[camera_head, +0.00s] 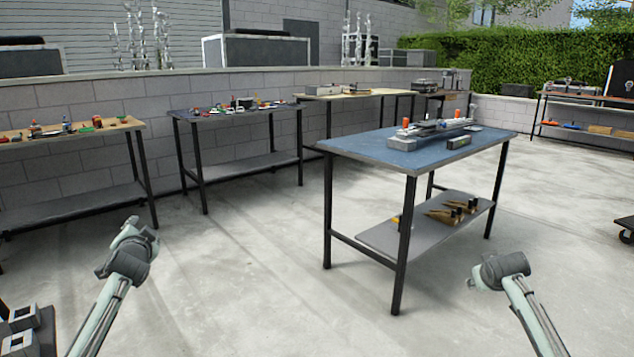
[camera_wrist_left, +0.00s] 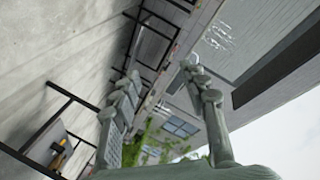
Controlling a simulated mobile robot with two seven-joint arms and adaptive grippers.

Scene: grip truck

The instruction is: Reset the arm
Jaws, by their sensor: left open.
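My left arm (camera_head: 125,262) comes in from the lower left in the head view, over bare concrete, and its gripper is not clearly seen there. In the left wrist view my left gripper (camera_wrist_left: 160,80) shows two grey-green fingers spread wide apart with nothing between them. My right arm (camera_head: 510,285) comes in from the lower right in the head view, in front of the blue-topped table. Only its links and a dark joint show; the right gripper is out of sight.
A blue-topped table (camera_head: 370,150) with tools stands right of centre, with clamps on its lower shelf (camera_head: 378,238). More workbenches (camera_head: 240,111) line the block wall (camera_head: 80,98). The concrete floor (camera_head: 225,270) between my arms is clear. A dark cart (camera_head: 626,222) stands at the right edge.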

